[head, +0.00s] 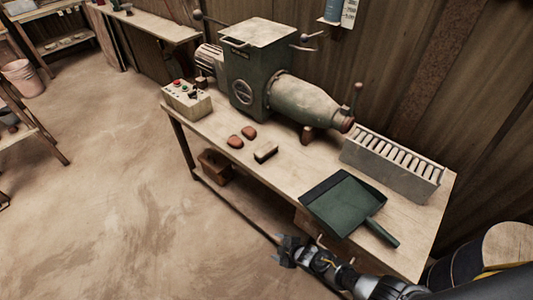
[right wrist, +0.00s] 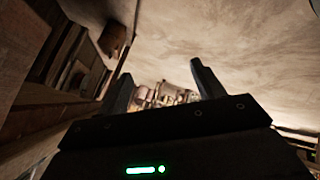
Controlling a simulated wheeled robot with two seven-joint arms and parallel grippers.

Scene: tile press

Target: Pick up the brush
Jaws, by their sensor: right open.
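A small oblong block with a pale top and dark sides, which looks like the brush (head: 265,152), lies on the workbench in front of the green machine. Two reddish-brown lumps lie to its left. My right gripper (head: 284,250) is off the front edge of the bench, below the dustpan and well apart from the brush. In the right wrist view its two fingers (right wrist: 163,88) are spread with nothing between them. The brush cannot be made out in that view. My left gripper is not in view.
The workbench (head: 285,178) carries a dark green dustpan (head: 343,203), a slotted grey box (head: 393,168), the green machine (head: 246,70) with its barrel and a control box (head: 187,100). A lower shelf holds a wooden box (head: 215,164). The floor at left is clear.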

